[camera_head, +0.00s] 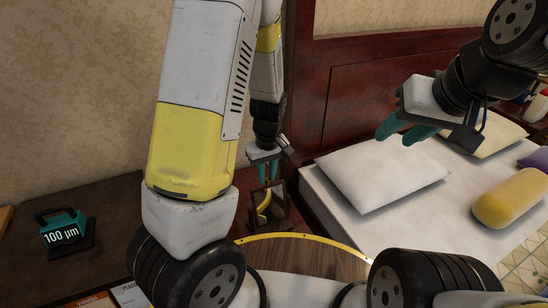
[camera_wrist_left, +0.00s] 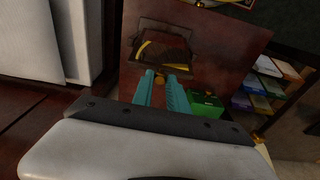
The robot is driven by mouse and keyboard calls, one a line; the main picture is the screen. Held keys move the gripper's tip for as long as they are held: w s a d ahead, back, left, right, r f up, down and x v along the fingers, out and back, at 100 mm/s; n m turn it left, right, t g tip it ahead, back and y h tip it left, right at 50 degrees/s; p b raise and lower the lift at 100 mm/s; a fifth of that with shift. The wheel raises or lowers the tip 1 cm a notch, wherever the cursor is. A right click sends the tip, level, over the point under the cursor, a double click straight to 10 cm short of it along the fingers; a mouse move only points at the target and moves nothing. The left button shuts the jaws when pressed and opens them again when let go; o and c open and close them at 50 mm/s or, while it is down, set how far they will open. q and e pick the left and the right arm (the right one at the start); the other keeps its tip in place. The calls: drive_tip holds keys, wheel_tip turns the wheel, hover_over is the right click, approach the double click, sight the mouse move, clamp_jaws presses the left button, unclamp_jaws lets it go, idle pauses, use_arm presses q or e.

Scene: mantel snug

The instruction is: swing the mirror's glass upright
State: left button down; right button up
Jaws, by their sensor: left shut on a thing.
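The small dark-framed mirror (camera_head: 265,207) stands on a dark surface beside the bed; its glass shows a yellow curved reflection. In the left wrist view the mirror (camera_wrist_left: 162,50) lies just beyond my fingertips, its glass looking tilted. My left gripper (camera_head: 266,172) reaches down to the mirror's top, its teal fingers close together. My right gripper (camera_head: 407,131) is open and empty above the white pillow.
A bed with a white pillow (camera_head: 381,170) and a yellow bolster (camera_head: 512,203) is at right. A teal and black device marked "100 µm" (camera_head: 62,230) stands on the dark cabinet at left. In the left wrist view, a green box (camera_wrist_left: 207,106) and shelves with coloured boxes are at right.

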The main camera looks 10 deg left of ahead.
idle(0.8)
use_arm(q)
drive_tip(key=c, duration=1.3)
unclamp_jaws()
drive_tip(key=r, duration=0.7)
drive_tip(key=shift+s+d+r, duration=0.2)
drive_tip(key=shift+s+r, duration=0.1)
drive_tip(key=shift+r, duration=0.1)
